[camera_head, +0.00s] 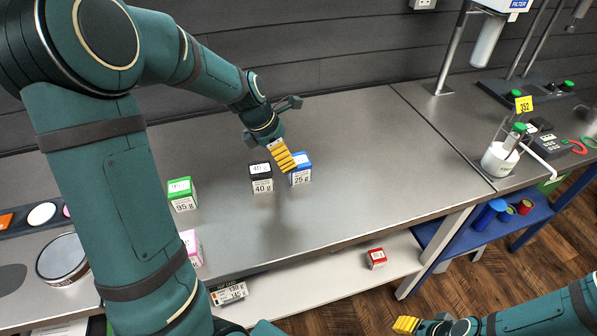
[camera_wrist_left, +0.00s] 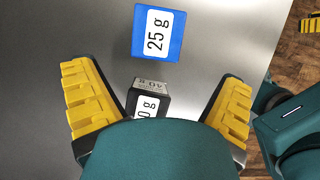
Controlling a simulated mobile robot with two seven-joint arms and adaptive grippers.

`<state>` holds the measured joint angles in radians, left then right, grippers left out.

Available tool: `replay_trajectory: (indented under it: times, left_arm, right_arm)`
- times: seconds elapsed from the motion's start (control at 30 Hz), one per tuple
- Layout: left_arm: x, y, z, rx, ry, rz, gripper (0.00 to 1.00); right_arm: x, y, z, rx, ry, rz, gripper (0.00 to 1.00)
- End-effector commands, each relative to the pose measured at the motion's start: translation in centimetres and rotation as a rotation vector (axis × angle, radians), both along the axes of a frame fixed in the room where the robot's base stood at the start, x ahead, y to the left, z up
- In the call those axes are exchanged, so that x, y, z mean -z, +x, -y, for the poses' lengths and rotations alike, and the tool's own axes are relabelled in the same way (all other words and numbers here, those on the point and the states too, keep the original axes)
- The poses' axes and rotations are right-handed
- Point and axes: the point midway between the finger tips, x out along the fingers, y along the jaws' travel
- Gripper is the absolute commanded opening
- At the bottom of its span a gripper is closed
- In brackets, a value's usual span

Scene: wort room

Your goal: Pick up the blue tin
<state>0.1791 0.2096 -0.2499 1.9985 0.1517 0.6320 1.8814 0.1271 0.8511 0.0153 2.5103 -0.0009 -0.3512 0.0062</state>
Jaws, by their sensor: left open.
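The blue tin (camera_head: 302,177), a small box with a white "25 g" label, stands on the grey metal worktop. It also shows whole in the left wrist view (camera_wrist_left: 158,33), beyond the fingertips near the top. My left gripper (camera_head: 283,155) is open and empty above the worktop, just left of the blue tin and partly in front of it in the head view. In the wrist view its yellow fingers (camera_wrist_left: 158,95) stand wide apart, with the black tin (camera_wrist_left: 150,103) showing between them. My right gripper (camera_head: 405,325) is low at the bottom edge; its opening is unclear.
The black "40 g" tin (camera_head: 262,178) stands close left of the blue one. A green "95 g" tin (camera_head: 181,194) is farther left. A pink tin (camera_head: 192,247) and a red tin (camera_head: 376,258) sit lower down. The worktop right of the blue tin is clear.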

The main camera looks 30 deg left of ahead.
Motion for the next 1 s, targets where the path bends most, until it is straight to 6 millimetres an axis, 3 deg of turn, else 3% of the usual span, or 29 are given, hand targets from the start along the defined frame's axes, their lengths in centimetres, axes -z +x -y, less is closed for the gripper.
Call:
replay_trajectory:
  times: [0.1,0.43,0.7,1.0]
  left_arm:
    - [1.9,0.5,0.4,0.0,0.001,-0.002,0.96]
    - [3.5,1.4,0.9,0.0,0.0,0.0,0.96]
    - [6.8,3.1,2.0,0.0,0.001,-0.001,0.96]
    - [7.1,3.4,2.2,0.0,0.001,0.001,0.94]
  right_arm:
    - [0.7,-0.1,0.0,-0.002,0.001,-0.003,0.47]
    - [1.2,-0.2,0.0,-0.004,0.001,-0.005,0.47]
    - [2.5,0.1,0.0,-0.003,0.0,0.002,0.47]
    - [2.5,0.1,0.0,-0.002,-0.001,0.003,0.47]
